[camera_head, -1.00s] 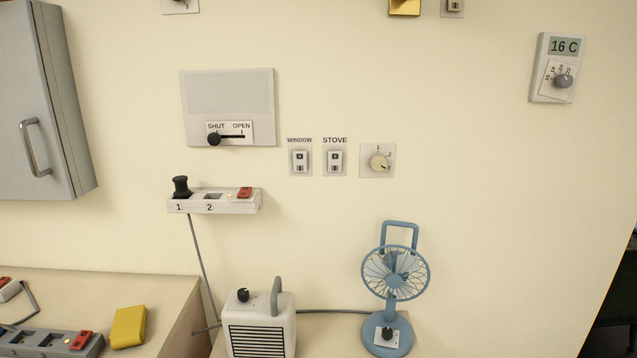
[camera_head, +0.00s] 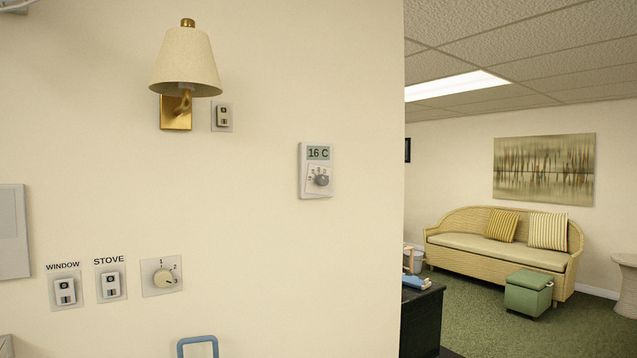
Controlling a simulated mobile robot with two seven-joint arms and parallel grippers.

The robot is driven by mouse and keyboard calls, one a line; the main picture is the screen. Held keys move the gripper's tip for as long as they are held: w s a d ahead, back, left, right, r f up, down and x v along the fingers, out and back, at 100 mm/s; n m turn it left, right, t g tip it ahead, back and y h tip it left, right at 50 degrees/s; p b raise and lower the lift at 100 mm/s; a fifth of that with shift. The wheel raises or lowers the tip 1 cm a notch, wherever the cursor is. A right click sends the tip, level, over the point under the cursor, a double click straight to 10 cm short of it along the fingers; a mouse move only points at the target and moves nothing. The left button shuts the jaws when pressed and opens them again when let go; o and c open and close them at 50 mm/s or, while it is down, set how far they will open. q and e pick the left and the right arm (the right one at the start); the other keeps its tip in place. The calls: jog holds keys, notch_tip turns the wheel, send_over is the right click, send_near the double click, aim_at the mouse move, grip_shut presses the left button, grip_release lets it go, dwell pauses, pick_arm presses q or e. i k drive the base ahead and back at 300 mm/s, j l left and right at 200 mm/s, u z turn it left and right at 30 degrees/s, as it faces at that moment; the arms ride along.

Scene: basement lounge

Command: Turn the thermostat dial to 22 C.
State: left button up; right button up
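The thermostat (camera_head: 316,171) is a white wall unit near the middle of the view, close to the wall's right edge. Its display (camera_head: 318,153) reads 16 C. Its grey round dial (camera_head: 321,180) sits below the display on a small white plate with scale marks too small to read here. Nothing covers the dial. Neither of my grippers is in view.
A wall lamp (camera_head: 186,62) juts out at upper left beside a small switch (camera_head: 222,116). WINDOW (camera_head: 65,291) and STOVE (camera_head: 112,285) switches and a cream knob (camera_head: 163,277) are lower left. A blue handle (camera_head: 197,346) shows below. The wall ends at right, opening onto a lounge with a sofa (camera_head: 503,253).

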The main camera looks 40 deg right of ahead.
aim_at(321, 180)
jog(key=i+l+u, duration=0.15)
jog(key=l, duration=0.9)
jog(key=i+l+u, duration=0.1)
jog(key=l, duration=0.9)
jog(key=i+l+u, duration=0.15)
jog(key=l, duration=0.9)
